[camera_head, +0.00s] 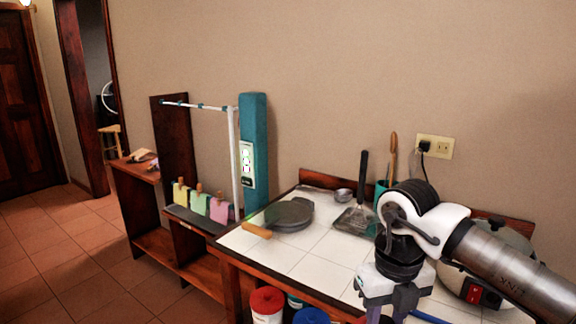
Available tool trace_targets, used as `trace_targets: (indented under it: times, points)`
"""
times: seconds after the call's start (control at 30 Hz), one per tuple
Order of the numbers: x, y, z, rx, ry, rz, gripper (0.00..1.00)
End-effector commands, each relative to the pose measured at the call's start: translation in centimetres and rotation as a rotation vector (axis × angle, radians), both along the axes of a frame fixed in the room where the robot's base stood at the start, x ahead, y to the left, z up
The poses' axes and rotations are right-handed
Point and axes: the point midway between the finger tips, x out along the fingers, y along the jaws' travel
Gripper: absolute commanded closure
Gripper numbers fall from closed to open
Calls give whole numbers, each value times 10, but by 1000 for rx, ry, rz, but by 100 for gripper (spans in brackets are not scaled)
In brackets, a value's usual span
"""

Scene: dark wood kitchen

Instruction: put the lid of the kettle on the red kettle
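I cannot make out a red kettle or a kettle lid for certain. My gripper (388,308) hangs from my arm on the right, over the front part of the white tiled counter (282,256). Its fingertips are at the bottom of the picture and partly cut off, so I cannot tell whether it is open or holds anything. My arm hides part of the counter and a pale rounded appliance (492,240) with a red switch.
A grey pan (290,213) with a wooden handle lies on the counter's left. Behind it are a small metal cup (343,195), a black-handled spatula (357,220) and a teal holder (381,190). Red-lidded (267,299) and blue-lidded (311,316) containers stand below the counter.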

Motion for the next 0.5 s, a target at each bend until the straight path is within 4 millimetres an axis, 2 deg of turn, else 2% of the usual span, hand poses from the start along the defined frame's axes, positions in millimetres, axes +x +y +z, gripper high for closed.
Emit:
trace_targets:
  times: [0.27,0.5]
  points:
    - [18,26,-67,3,2,438,95]
    - [40,55,-146,1,3,968,95]
